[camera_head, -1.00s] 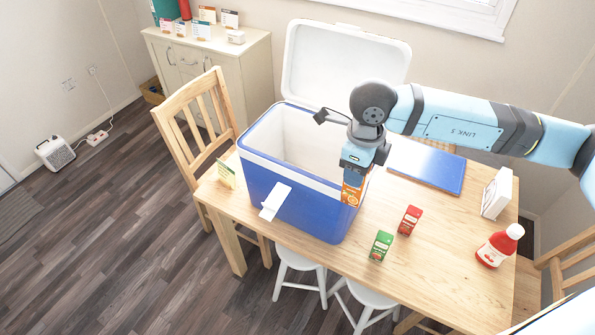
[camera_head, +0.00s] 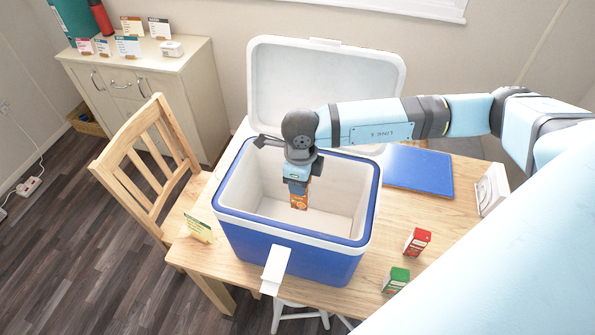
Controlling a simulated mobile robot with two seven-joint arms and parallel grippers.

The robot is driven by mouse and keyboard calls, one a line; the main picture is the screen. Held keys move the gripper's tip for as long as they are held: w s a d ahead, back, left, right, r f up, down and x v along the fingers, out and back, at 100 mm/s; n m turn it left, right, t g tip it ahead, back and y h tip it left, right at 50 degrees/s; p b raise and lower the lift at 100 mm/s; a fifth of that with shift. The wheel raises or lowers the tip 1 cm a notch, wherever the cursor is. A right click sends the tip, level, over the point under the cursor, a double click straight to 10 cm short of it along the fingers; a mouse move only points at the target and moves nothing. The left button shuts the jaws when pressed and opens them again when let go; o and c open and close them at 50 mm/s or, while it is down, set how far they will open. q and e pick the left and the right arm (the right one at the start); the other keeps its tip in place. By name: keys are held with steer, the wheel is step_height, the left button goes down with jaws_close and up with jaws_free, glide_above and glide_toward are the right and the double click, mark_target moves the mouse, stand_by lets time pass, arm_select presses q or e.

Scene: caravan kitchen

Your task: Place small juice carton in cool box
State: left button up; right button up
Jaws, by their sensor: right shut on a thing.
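The orange small juice carton (camera_head: 300,200) is held upright in my right gripper (camera_head: 298,186), which is shut on it and points down. The carton hangs within the opening of the blue and white cool box (camera_head: 290,244); I cannot tell how far it is above the floor of the box. The cool box stands on the wooden table with its white lid (camera_head: 326,84) open at the back. A red carton (camera_head: 417,241) and a green carton (camera_head: 396,280) stand on the table right of the box. My left gripper is not in view.
A blue board (camera_head: 420,168) lies behind on the table, with a white box (camera_head: 491,188) at its right. A small card (camera_head: 199,228) stands left of the cool box. A wooden chair (camera_head: 150,165) is at the left. My arm covers the lower right.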

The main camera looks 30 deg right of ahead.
step_height(320, 180, down, 16)
steer(key=p, duration=0.2)
steer(key=shift+w+p, duration=0.25)
steer(key=shift+p, duration=0.05)
steer(key=shift+f, duration=0.2)
steer(key=o, duration=1)
steer(key=shift+o, duration=0.2)
